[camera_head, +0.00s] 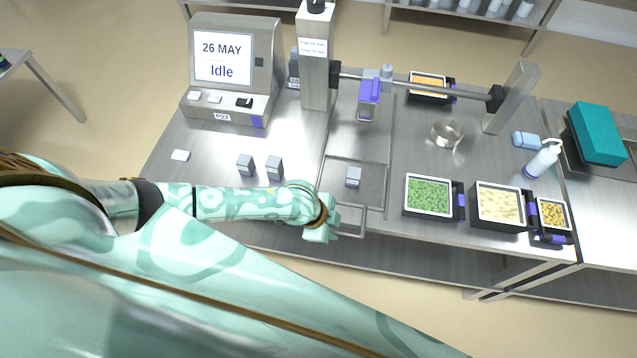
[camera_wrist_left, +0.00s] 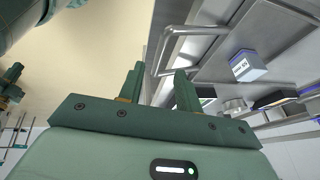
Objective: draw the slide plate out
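The slide plate (camera_head: 370,190) is a flat metal plate in the bench under the sealing frame, with a bar handle (camera_head: 352,216) at its front edge. A small grey-blue box (camera_head: 353,177) sits on the plate; it also shows in the left wrist view (camera_wrist_left: 246,66). My left gripper (camera_head: 335,232) is at the left front of the handle. In the left wrist view its two fingers (camera_wrist_left: 158,70) stand apart, with the handle (camera_wrist_left: 192,32) ahead of them and nothing seen gripped. Whether the handle lies between the fingers is hard to tell.
A metal post (camera_head: 315,65) and a purple-handled lever (camera_head: 370,90) stand behind the plate. A screen (camera_head: 224,60) reading "Idle" and two small boxes (camera_head: 245,164) are to the left. Food trays (camera_head: 430,195) stand close on the right. Floor is clear before the bench.

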